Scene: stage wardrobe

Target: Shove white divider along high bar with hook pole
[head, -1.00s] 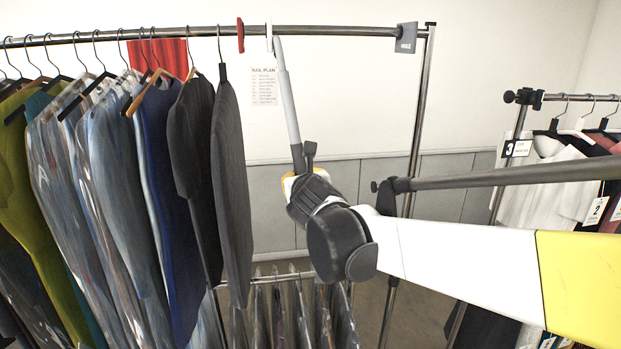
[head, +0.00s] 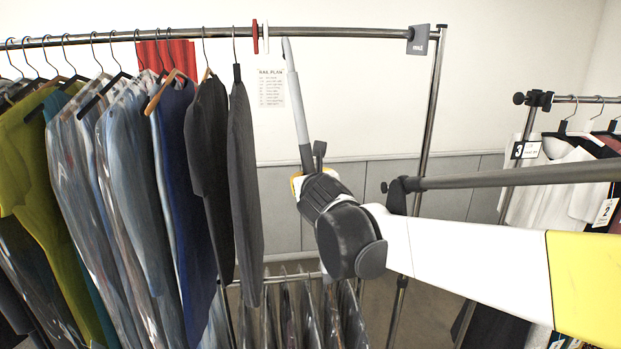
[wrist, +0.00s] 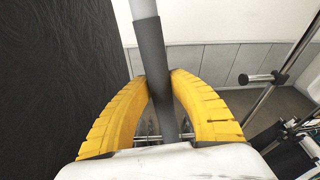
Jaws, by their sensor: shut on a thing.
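The white divider (head: 266,36) hangs on the high bar (head: 340,32), close to the right of a red divider (head: 255,37), with only a small gap between them. My gripper (head: 298,182) is below the bar, its yellow fingers (wrist: 158,78) shut around the dark grip of the hook pole. The pole (head: 298,105) rises tilted, its pale top end at bar height just right of the white divider. A small gap appears between tip and divider. The tip's exact depth relative to the bar is unclear. The pole also fills the middle of the wrist view (wrist: 162,60).
Dense hanging garments (head: 130,160) fill the bar left of the dividers; a dark grey one (head: 242,180) hangs nearest. A grey end plate (head: 419,39) closes the bar at right. A lower rail with covered clothes (head: 300,310) stands below. Another rack (head: 570,98) is at right.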

